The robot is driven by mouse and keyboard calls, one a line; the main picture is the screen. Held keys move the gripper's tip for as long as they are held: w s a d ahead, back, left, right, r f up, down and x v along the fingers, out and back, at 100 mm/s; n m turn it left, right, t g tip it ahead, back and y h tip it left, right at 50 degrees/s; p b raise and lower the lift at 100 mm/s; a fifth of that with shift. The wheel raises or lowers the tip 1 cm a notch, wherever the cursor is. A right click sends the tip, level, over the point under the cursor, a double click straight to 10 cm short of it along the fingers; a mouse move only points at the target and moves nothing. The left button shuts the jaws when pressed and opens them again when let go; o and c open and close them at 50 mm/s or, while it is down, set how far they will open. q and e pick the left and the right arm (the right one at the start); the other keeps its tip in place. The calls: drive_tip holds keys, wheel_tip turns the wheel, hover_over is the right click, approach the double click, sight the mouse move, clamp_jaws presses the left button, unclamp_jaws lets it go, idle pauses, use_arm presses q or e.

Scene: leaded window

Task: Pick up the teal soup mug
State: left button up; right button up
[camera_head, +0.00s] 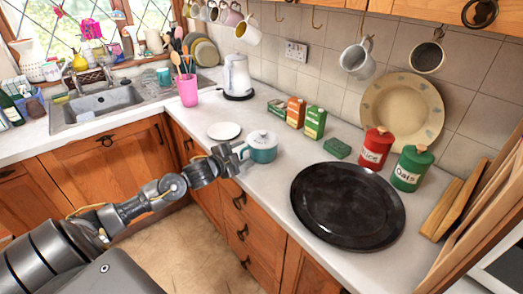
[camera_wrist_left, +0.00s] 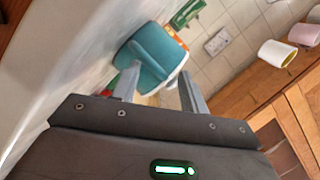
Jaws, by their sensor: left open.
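The teal soup mug (camera_head: 263,152), with a white lid, stands upright on the counter near its front edge. My left gripper (camera_head: 240,160) is at the mug's left side in the head view, with its fingers pointing at it. In the left wrist view the mug (camera_wrist_left: 152,60) appears tilted by the camera angle, just beyond the open fingers (camera_wrist_left: 158,80), its handle side towards the gripper. The fingers hold nothing. Whether a fingertip touches the mug I cannot tell. My right gripper is not in view.
A white plate (camera_head: 224,131) lies left of the mug, and a large black tray (camera_head: 345,205) lies to the right. Cartons (camera_head: 315,122), a green sponge (camera_head: 337,148) and red and green canisters (camera_head: 376,149) stand behind. A pink utensil cup (camera_head: 187,91) and a kettle (camera_head: 237,77) are farther back.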

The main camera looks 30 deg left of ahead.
use_arm(q)
drive_tip(key=shift+s, duration=0.1)
clamp_jaws()
drive_tip(key=shift+r, duration=0.1)
idle(0.5)
drive_tip(key=shift+r+b, duration=0.35)
drive_tip(key=shift+r, duration=0.25)
drive_tip(key=s+r, duration=1.1)
drive_tip(key=s, duration=0.2)
drive_tip(key=shift+s+a+r+p, duration=0.35)
drive_tip(key=shift+s+a+r, duration=0.05)
